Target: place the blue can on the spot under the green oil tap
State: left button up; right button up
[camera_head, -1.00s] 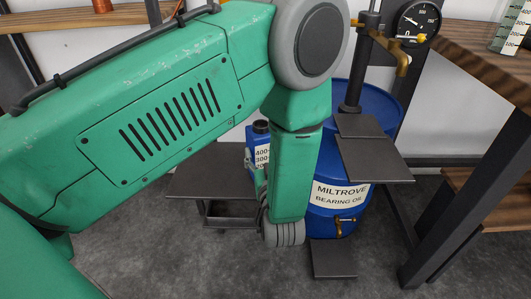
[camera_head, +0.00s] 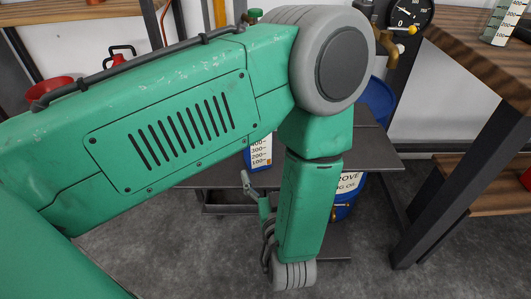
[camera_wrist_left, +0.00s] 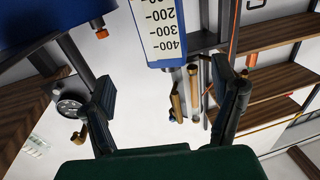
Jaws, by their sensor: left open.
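The blue can (camera_head: 258,155) has a white scale label and shows behind my left arm in the head view, partly covered by it. In the left wrist view the can (camera_wrist_left: 165,30) appears upside down at the top, just beyond the fingertips. My left gripper (camera_wrist_left: 165,76) is open and empty, with its fingers apart on either side of the can's line. In the head view my left gripper (camera_head: 252,187) is mostly hidden, with one finger low by the can. A green-handled fitting (camera_head: 255,15) at the top may be the green oil tap. Its spot cannot be made out. My right gripper is out of view.
A dark platform (camera_head: 372,150) spreads behind my arm. A blue oil barrel (camera_head: 345,185) shows partly below it. A gauge (camera_head: 408,14) and wooden bench (camera_head: 480,50) stand right. A red can (camera_head: 121,53) is at the left.

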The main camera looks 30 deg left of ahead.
pick_arm(q)
jog(key=f+m+h, duration=0.1)
jog(key=f, duration=0.1)
jog(key=s+a+f+m+g+h, duration=0.1)
jog(key=f+h, duration=0.1)
jog(key=f, duration=0.1)
jog(key=a+f+m+g+h, duration=0.1)
jog(key=f+h, duration=0.1)
jog(key=shift+s+a+f, duration=0.1)
jog(key=shift+s+f, duration=0.05)
jog(key=shift+f, duration=0.25)
jog(key=s+a+f+m+g+h, duration=0.1)
jog(key=s+f+m+g+h, duration=0.2)
jog(key=s, duration=0.7)
jog(key=s+a+f+m+g+h, duration=0.2)
jog(key=s+f+g+h, duration=0.2)
jog(key=s, duration=0.7)
notch_tip(320, 180, down, 2)
jog(key=g, duration=0.4)
jog(key=shift+m, duration=0.4)
